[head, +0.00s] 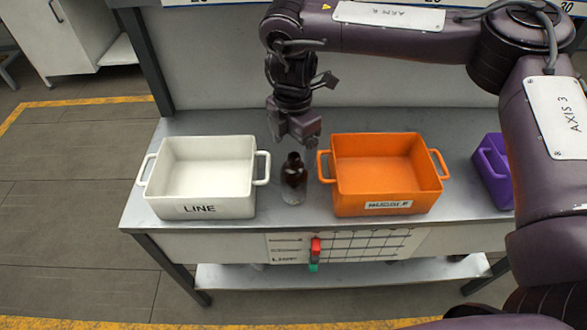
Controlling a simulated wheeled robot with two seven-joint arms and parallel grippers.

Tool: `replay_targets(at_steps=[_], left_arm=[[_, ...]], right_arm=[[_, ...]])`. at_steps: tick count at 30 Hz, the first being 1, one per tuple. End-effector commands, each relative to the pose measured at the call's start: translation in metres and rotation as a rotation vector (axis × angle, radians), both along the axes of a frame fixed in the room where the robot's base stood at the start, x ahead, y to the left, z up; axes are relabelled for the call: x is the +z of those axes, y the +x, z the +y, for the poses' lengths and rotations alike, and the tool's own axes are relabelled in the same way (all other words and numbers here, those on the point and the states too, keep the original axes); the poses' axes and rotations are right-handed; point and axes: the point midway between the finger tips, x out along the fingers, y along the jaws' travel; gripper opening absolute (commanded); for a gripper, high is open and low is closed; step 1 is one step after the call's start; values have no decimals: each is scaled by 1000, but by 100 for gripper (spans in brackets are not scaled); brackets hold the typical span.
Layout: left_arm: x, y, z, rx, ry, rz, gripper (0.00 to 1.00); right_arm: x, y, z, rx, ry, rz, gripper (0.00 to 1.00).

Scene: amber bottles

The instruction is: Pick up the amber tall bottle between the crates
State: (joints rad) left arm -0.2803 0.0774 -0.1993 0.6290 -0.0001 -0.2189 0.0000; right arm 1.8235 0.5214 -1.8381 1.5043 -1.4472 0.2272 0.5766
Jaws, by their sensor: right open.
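The amber tall bottle (293,180) stands upright on the metal table, between the white crate (207,211) on its left and the orange crate (385,203) on its right. It has a dark neck and upper body and a paler lower part. My right gripper (302,138) points down just above and slightly behind the bottle's top. It is open and empty; whether the fingers touch the bottle neck cannot be told. My left gripper is not in view.
The crates' handles stick out close to the bottle on both sides. A purple crate (492,170) stands at the right, partly behind my arm. The metal table (215,122) has clear space behind the crates. A board with red and green markers hangs on its front.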

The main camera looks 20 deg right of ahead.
Motion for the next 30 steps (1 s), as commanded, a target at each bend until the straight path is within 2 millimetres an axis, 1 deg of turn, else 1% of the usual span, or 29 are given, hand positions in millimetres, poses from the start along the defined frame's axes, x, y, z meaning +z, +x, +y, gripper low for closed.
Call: replay_targets(at_steps=[1,6,10,12,15,18,21,23,24,25,30], left_arm=[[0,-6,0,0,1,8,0],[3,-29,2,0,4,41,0],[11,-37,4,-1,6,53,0],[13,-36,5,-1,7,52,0],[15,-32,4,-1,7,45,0],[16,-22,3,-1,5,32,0],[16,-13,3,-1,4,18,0],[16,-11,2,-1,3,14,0],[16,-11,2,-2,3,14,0],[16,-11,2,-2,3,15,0],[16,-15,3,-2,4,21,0]], right_arm=[[-7,-1,-1,0,-2,4,85],[-24,-2,0,1,0,3,85],[-43,-4,-1,1,-1,3,85],[-55,-5,-1,0,-2,4,85],[-65,-5,-1,0,-1,2,85],[-70,-4,-1,0,0,0,85],[-70,-4,-1,0,0,-1,85],[-70,-4,-1,0,0,0,85],[-70,-4,-1,0,0,0,83],[-70,-4,-1,0,0,0,79],[-70,-4,-1,0,0,0,57]])
